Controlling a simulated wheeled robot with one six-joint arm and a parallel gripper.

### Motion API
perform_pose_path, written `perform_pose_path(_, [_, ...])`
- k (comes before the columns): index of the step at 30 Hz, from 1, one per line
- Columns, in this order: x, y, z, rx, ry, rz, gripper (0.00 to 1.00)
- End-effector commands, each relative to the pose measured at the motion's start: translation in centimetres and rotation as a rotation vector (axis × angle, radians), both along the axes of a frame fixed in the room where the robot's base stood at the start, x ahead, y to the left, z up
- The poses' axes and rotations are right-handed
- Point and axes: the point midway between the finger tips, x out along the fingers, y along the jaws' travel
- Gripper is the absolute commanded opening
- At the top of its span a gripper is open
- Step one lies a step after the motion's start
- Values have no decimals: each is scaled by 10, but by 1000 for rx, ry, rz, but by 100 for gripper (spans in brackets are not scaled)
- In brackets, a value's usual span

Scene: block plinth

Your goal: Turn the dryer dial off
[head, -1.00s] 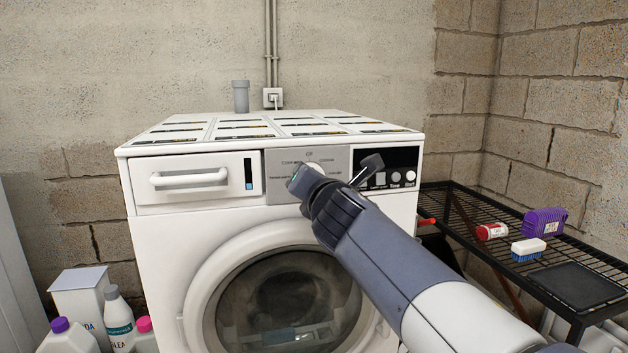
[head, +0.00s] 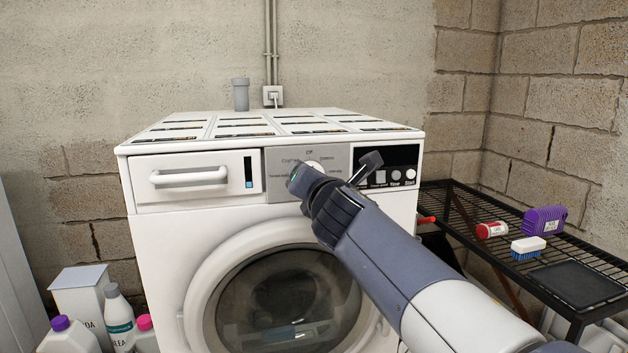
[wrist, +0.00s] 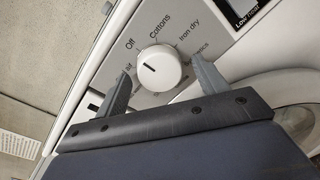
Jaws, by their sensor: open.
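The white dryer (head: 160,230) stands against the wall. Its round white dial (head: 315,165) is on the grey panel (head: 280,187), partly hidden by my gripper (head: 298,176) in the head view. In the wrist view the dial (wrist: 164,73) has a dark mark pointing to the upper left, roughly toward the "Off" label side; I cannot tell if it lines up exactly. "Cottons" and "Iron dry" labels lie further around it. My gripper (wrist: 160,68) is open, one finger on each side of the dial. Gaps show at both sides; I cannot tell whether either finger touches.
A drawer with a white handle (head: 190,177) is left of the panel; the round door (head: 285,295) is below. A black wire shelf (head: 480,215) at the right holds a purple container (head: 544,220), a red-and-white can (head: 492,230) and a brush (head: 528,248). Bottles (head: 118,315) stand at left.

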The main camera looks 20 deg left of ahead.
Motion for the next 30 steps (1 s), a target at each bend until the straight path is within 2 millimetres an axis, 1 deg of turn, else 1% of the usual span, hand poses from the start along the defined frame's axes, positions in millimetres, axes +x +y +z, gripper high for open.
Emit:
perform_pose_path(5, [-3,-2,1,2,-1,0,68])
perform_pose_path(8, [-11,-6,1,2,-1,1,68])
perform_pose_path(11, [-24,-13,2,2,-2,1,68])
perform_pose_path(18, [-62,-33,5,2,-2,2,68])
perform_pose_path(21, [-75,-40,5,1,-1,0,68])
perform_pose_path(25, [-87,-46,6,0,0,1,68])
perform_pose_path(30, [-94,-50,6,0,0,1,68])
